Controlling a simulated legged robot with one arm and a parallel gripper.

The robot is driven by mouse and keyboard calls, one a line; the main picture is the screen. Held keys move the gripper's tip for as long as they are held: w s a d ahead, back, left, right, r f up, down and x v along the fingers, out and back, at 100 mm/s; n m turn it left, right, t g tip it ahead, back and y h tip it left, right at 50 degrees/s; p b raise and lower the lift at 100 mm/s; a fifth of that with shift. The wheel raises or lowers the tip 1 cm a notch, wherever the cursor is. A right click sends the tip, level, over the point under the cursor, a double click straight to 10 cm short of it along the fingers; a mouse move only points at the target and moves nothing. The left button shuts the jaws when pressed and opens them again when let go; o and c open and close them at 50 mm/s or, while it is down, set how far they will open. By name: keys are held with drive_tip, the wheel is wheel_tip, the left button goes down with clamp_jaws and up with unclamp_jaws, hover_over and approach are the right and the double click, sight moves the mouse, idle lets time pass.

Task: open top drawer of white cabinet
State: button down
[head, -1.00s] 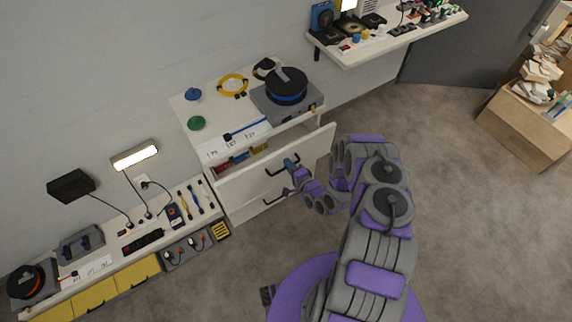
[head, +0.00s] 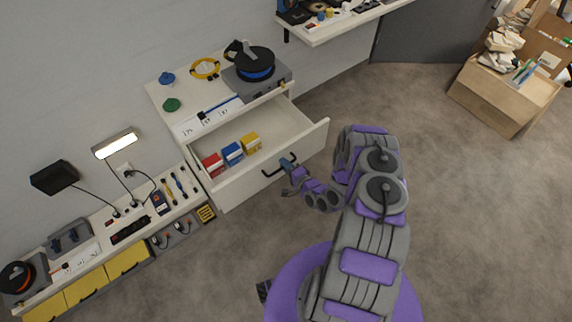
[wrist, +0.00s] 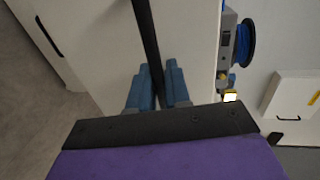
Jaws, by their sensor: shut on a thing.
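The white cabinet (head: 172,118) stands against the wall. Its top drawer (head: 284,125) is pulled well out, and the inside shows red, blue and yellow boxes (head: 232,153) lying in a row near its front left part. The drawer's black bar handle (head: 270,174) is on the front panel. My gripper (head: 288,162) is at this handle, its fingers closed around the bar. In the wrist view, the blue fingertips (wrist: 157,88) sit on both sides of the dark handle bar (wrist: 146,35), against the white drawer front (wrist: 95,50).
A grey device with a blue-black spool (head: 254,66), a yellow cable ring and green and blue knobs lie on the cabinet top. A low bench with a lamp (head: 117,143) and yellow drawers stands at left. A wooden carton (head: 505,95) is at right. The floor in front is clear.

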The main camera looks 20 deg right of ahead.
drive_tip(key=shift+s+a+f, duration=0.25)
drive_tip(key=shift+a, duration=0.25)
drive_tip(key=c, duration=1.4)
unclamp_jaws()
drive_tip(key=shift+c, duration=0.2)
drive_tip(key=shift+o, duration=0.6)
drive_tip(key=shift+w+a, duration=0.1)
drive_tip(key=shift+w+r, duration=0.1)
drive_tip(key=shift+s+d+r, duration=0.1)
drive_tip(key=shift+s+d, duration=0.2)
drive_tip(key=shift+d, duration=0.05)
drive_tip(key=p+v, duration=0.2)
drive_tip(key=v, duration=1.4)
drive_tip(key=shift+s, duration=0.3)
